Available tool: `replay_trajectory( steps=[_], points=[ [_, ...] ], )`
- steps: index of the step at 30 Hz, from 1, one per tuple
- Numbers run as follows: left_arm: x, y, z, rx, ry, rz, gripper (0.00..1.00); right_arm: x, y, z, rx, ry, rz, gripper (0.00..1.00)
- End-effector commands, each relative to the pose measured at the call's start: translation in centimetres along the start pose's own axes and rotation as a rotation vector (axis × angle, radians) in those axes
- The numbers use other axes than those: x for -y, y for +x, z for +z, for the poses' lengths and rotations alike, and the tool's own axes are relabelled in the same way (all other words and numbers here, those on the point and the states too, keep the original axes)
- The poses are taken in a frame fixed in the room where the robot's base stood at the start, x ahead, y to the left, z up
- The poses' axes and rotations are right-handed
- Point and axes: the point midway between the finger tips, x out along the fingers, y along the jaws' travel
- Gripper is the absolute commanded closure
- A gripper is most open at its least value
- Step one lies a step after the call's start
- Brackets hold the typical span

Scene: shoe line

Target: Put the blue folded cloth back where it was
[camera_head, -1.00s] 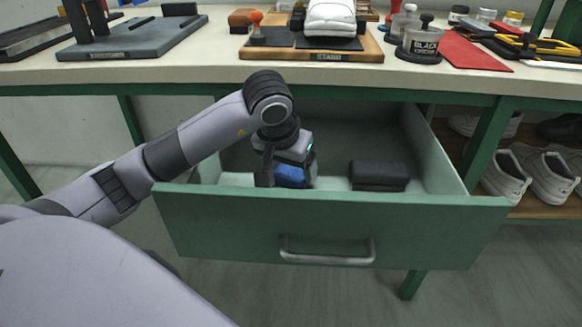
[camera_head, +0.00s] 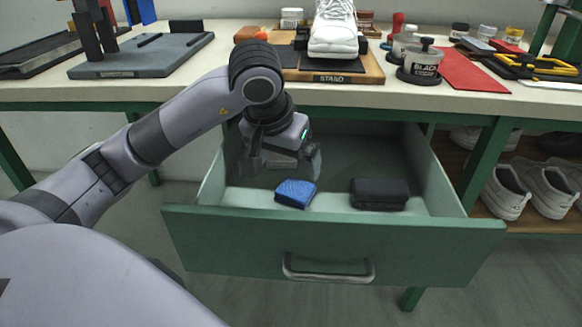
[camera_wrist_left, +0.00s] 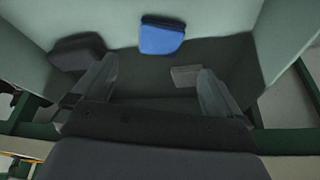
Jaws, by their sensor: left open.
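The blue folded cloth (camera_head: 295,193) lies on the floor of the open green drawer (camera_head: 330,243), left of a dark folded item. It also shows in the left wrist view (camera_wrist_left: 162,36), beyond the fingertips and apart from them. My left gripper (camera_head: 283,166) is open and empty, above the drawer and a little behind the cloth. In the left wrist view its two fingers (camera_wrist_left: 156,78) are spread wide with nothing between them in their grip. My right gripper is not in view.
A black folded item (camera_head: 380,193) lies in the drawer's right half. A small grey block (camera_wrist_left: 186,75) shows in the drawer in the left wrist view. The bench top (camera_head: 225,88) above holds a shoe on a stand (camera_head: 333,79). White shoes (camera_head: 505,192) sit on a shelf at right.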

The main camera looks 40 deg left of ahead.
Motion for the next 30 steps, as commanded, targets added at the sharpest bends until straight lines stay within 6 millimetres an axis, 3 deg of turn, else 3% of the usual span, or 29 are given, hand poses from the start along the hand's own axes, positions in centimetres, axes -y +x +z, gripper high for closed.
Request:
replay_trajectory(
  steps=[1, 6, 25, 30],
  points=[
    [0.0, -1.1, -0.1, -0.003, 0.001, 0.0, 0.0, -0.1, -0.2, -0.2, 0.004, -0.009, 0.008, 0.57],
    [0.0, -2.6, -0.1, -0.001, 0.0, 0.0, 0.0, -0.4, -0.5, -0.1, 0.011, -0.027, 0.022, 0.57],
    [0.0, -2.9, 0.0, 0.001, 0.0, 0.0, 0.0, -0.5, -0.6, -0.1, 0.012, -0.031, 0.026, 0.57],
    [0.0, -5.0, -0.9, 0.0, 0.0, 0.0, 0.0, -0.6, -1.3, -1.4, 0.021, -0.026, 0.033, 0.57]
  ],
)
